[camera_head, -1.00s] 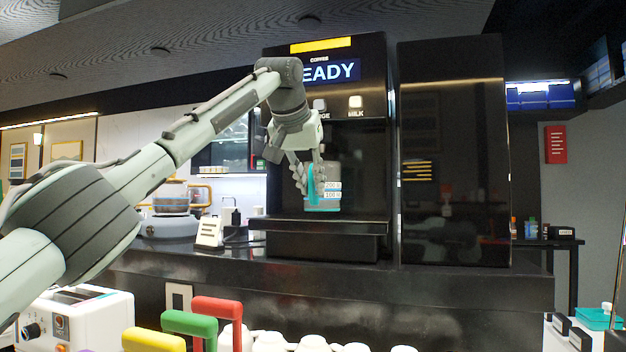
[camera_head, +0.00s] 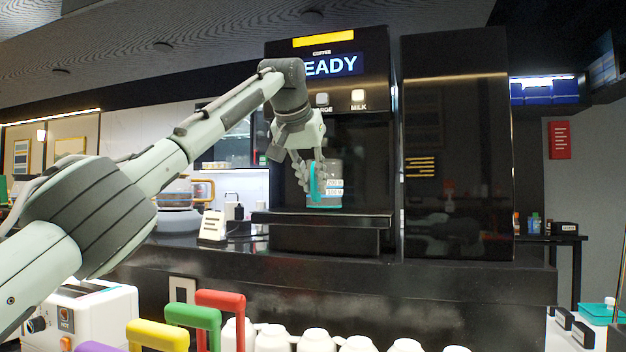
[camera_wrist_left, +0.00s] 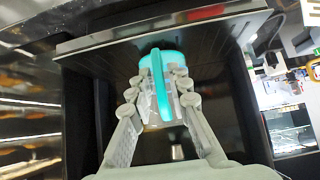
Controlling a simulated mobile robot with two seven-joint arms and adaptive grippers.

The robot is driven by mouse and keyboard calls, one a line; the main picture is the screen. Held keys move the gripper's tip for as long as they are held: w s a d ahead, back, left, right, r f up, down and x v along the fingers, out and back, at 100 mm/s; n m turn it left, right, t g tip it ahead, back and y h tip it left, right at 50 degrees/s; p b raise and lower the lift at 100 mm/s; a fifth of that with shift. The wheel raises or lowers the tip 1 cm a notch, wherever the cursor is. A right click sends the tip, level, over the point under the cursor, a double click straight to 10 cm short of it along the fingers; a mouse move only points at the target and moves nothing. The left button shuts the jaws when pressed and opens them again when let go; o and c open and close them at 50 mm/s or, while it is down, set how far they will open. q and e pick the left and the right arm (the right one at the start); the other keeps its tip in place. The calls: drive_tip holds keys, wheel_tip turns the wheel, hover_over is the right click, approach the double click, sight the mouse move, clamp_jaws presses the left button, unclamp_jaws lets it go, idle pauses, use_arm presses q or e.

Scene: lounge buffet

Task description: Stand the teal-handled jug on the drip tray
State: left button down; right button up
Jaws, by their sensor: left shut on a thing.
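The jug (camera_head: 333,184) is clear, with a teal handle, a teal base and white labels. It is upright in the coffee machine's bay, at the drip tray (camera_head: 350,218). My left gripper (camera_head: 312,184) is shut on the jug's teal handle. The left wrist view shows the fingers (camera_wrist_left: 158,88) on both sides of the teal handle (camera_wrist_left: 160,85), with the jug's teal base (camera_wrist_left: 174,58) near the tray (camera_wrist_left: 190,36). I cannot tell whether the base touches the tray. My right gripper is not in view.
The black coffee machine (camera_head: 455,150) rises around the bay, with a READY display (camera_head: 330,66) above. A small white sign (camera_head: 213,226) stands left of the tray. Yellow (camera_head: 158,334), green (camera_head: 193,315) and red (camera_head: 221,299) handles and several white bottles line the front.

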use_arm(q)
drive_tip(key=shift+f, duration=0.3)
drive_tip(key=c, duration=1.3)
unclamp_jaws()
drive_tip(key=shift+c, duration=0.2)
drive_tip(key=shift+o, duration=0.2)
drive_tip(key=o, duration=0.5)
